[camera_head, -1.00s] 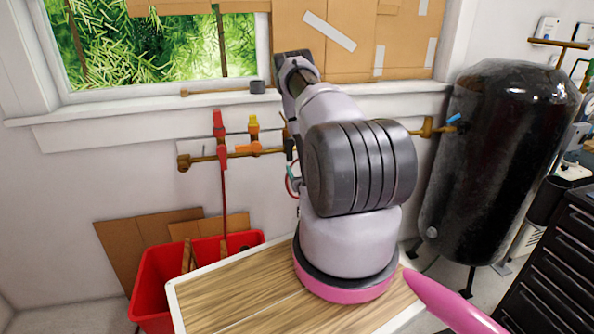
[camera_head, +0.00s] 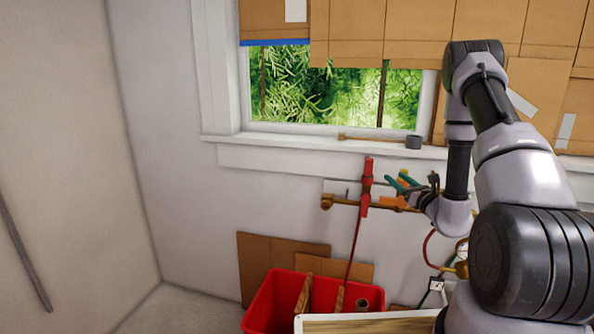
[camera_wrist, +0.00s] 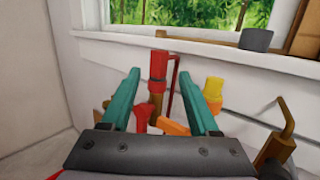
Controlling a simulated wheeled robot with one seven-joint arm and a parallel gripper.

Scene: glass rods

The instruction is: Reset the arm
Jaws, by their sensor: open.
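My gripper (camera_head: 402,187) is at the end of my raised, bent arm and points left in the head view, in front of the wall pipes. Its two teal fingers also show in the wrist view (camera_wrist: 161,98), spread apart with a clear gap and nothing held. Through that gap I see a red-handled valve (camera_wrist: 158,68) and part of an orange fitting (camera_wrist: 173,128); both are behind the fingers. In the head view the fingers overlap the orange fitting, and I cannot tell how far apart they are in depth.
A red bin (camera_head: 262,303) with wooden pieces stands below the pipes, with cardboard sheets (camera_head: 268,262) behind it. A mallet (camera_head: 413,142) lies on the window sill. A wooden-topped surface (camera_head: 365,326) is at the bottom edge.

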